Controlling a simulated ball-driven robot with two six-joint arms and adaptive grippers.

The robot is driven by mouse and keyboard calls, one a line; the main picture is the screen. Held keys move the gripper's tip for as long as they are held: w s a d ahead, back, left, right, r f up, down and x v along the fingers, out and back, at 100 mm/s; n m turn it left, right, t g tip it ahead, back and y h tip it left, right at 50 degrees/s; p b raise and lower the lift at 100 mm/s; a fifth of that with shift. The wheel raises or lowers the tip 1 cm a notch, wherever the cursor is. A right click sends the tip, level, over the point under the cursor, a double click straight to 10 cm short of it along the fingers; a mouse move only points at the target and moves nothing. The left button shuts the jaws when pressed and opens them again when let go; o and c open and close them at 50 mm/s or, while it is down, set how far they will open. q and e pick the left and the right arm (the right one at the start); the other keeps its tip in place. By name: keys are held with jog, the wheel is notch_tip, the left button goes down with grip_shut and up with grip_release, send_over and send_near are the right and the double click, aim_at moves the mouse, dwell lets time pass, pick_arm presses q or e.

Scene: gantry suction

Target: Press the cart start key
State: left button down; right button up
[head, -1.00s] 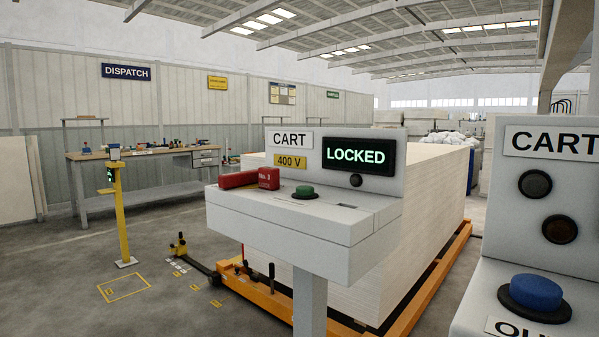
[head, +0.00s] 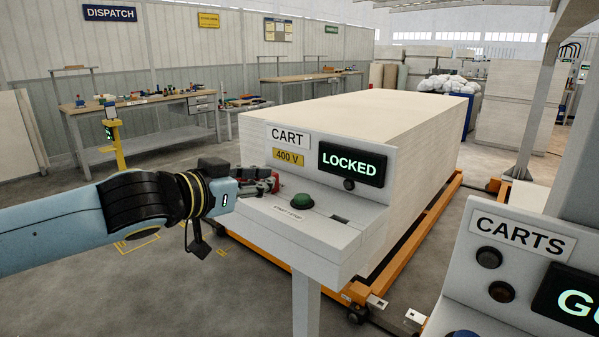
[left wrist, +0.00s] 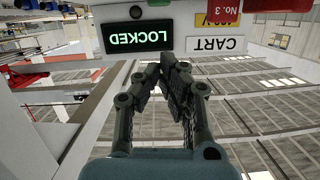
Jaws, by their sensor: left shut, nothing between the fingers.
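The cart console is a white box on a post with a CART plate (head: 287,137) and a dark display (head: 352,164) reading LOCKED in green. A green round key (head: 302,203) sits on its sloping top, with a small label in front. My left gripper (head: 272,184) is at the console's left end, left of the green key and apart from it. In the left wrist view the shut, empty fingers (left wrist: 170,62) show before the upside-down display (left wrist: 138,37); the green key is not seen there. A red No. 3 block (left wrist: 280,5) is largely hidden by the gripper in the head view.
A second console with a CARTS plate (head: 523,236) stands close at the right, with dark lamps and a partly cut-off green display. Behind the cart console is a large pale stack (head: 400,115) on an orange cart frame (head: 420,230). Workbenches line the back wall.

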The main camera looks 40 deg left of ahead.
pick_arm(q)
jog(key=shift+d+r, duration=0.4)
jog(key=shift+r, duration=0.4)
jog(key=b, duration=0.2)
send_over(302, 199)
jog(key=v, duration=0.2)
notch_tip(302, 199, down, 2)
jog(key=shift+d+f, duration=0.1)
jog(key=shift+d, duration=0.1)
jog(key=f, duration=0.1)
jog(key=w+f, duration=0.1)
jog(key=f, duration=0.1)
jog(key=shift+f, duration=0.1)
jog(key=shift+a+f, duration=0.1)
jog(key=shift+f, duration=0.45)
